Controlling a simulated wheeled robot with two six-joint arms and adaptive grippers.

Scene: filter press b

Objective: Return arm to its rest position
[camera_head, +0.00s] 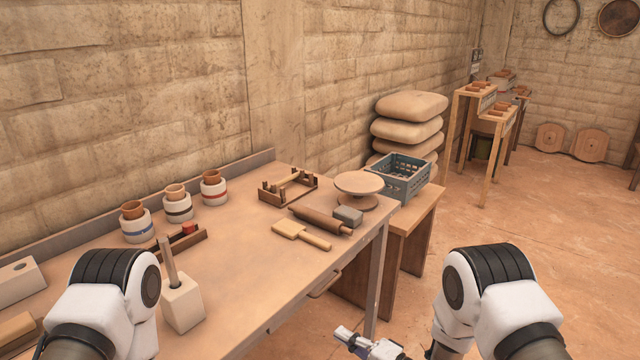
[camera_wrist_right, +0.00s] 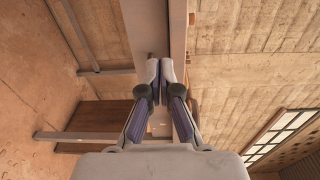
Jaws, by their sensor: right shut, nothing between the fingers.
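My right arm (camera_head: 495,295) shows at the lower right of the head view, beyond the table's right end. My right gripper (camera_head: 350,335) shows partly at the bottom edge, in front of the table's side and over the floor. In the right wrist view the right gripper's fingers (camera_wrist_right: 160,65) are together with nothing between them. My left arm (camera_head: 105,295) shows at the lower left, in front of the table. The left gripper is out of view.
The work table (camera_head: 235,295) holds several jars, a wooden paddle (camera_head: 300,235), a rolling pin (camera_head: 320,220) and a round turntable (camera_head: 359,183). A blue crate (camera_head: 402,178) stands on a lower table behind. The floor (camera_head: 540,225) to the right is clear.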

